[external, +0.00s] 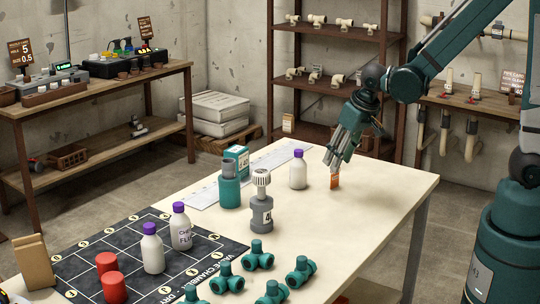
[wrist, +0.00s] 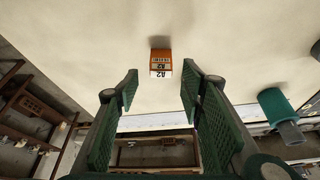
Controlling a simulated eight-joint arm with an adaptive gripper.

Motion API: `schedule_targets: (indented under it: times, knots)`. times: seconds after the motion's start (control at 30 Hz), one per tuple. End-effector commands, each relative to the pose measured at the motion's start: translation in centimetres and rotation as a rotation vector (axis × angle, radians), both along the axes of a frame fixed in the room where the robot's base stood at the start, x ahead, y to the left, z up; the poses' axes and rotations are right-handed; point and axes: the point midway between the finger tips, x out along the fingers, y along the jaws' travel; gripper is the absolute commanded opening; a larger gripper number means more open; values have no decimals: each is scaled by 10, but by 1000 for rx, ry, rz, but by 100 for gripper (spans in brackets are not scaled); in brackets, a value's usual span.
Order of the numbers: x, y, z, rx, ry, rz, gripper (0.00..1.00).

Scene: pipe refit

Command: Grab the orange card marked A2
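The orange card marked A2 (external: 334,182) stands on the light table, toward its far right part, in the external view. In the wrist view the card (wrist: 161,59) is orange with a white band marked A2, and lies ahead of and centred between the fingers. My gripper (external: 337,164) is just above the card in the external view. In the wrist view my gripper (wrist: 160,85) is open with its two fingers wide apart and nothing between them. I cannot tell the exact gap between fingertips and card.
A white bottle with purple cap (external: 298,172) stands left of the card. A teal cylinder (external: 229,187) and a grey valve (external: 262,208) stand further left. Green pipe fittings (external: 258,257) and a dark grid mat (external: 110,255) fill the near left. The table right of the card is clear.

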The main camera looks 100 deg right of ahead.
Motion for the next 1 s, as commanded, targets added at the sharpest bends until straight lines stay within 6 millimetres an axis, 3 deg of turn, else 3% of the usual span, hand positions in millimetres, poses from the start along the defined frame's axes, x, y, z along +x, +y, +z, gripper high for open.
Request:
schedule_targets:
  times: [0.27,0.7,1.0]
  knots:
    - [1,-1,-3,0,0,0,39]
    - [9,-11,-40,0,0,0,39]
    - [11,-14,-49,0,0,0,39]
